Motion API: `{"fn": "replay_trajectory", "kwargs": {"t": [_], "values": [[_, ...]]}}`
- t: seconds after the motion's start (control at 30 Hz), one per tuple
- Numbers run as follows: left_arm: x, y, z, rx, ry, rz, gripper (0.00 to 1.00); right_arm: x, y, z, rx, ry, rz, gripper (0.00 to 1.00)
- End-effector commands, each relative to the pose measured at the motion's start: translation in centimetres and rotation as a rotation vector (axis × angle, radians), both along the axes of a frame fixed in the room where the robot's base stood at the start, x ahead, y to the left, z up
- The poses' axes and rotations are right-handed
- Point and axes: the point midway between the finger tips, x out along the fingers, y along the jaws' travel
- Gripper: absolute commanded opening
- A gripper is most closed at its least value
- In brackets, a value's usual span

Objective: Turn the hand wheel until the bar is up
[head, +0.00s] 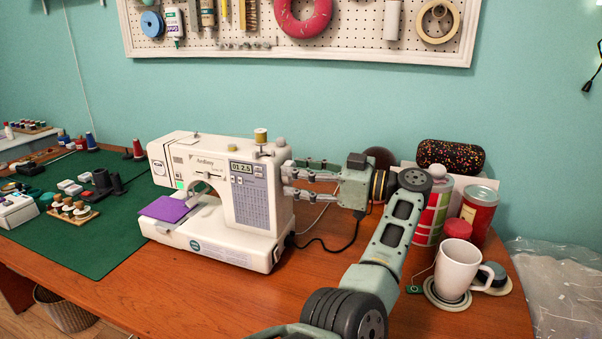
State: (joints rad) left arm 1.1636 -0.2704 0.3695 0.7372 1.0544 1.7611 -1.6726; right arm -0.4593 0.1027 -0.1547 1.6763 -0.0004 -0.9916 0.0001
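The white sewing machine (217,170) stands on the wooden table with a purple cloth (168,208) at its needle side. Its needle bar is too small and shaded to tell whether it is up or down. I cannot make out the hand wheel, which seems hidden at that side.
A white mug (456,270) on a coaster, a red tin (480,212) and a dark speckled case (450,157) stand to the right of my arm. A black cord (325,246) runs from the machine. A green mat (100,235) with sewing items lies left.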

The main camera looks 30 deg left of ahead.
Motion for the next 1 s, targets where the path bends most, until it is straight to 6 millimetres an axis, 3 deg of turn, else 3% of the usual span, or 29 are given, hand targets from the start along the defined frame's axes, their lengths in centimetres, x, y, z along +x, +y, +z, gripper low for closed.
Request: {"fn": "replay_trajectory", "kwargs": {"t": [0.4, 1.0], "values": [[0.07, 0.02, 0.08, 0.002, -0.001, -0.003, 0.10, 0.00, 0.01, 0.01, 0.000, 0.001, 0.000, 0.40], [0.13, 0.02, 0.27, 0.009, -0.019, -0.005, 0.10, 0.02, 0.00, 0.06, 0.000, 0.000, 0.000, 0.40]]}}
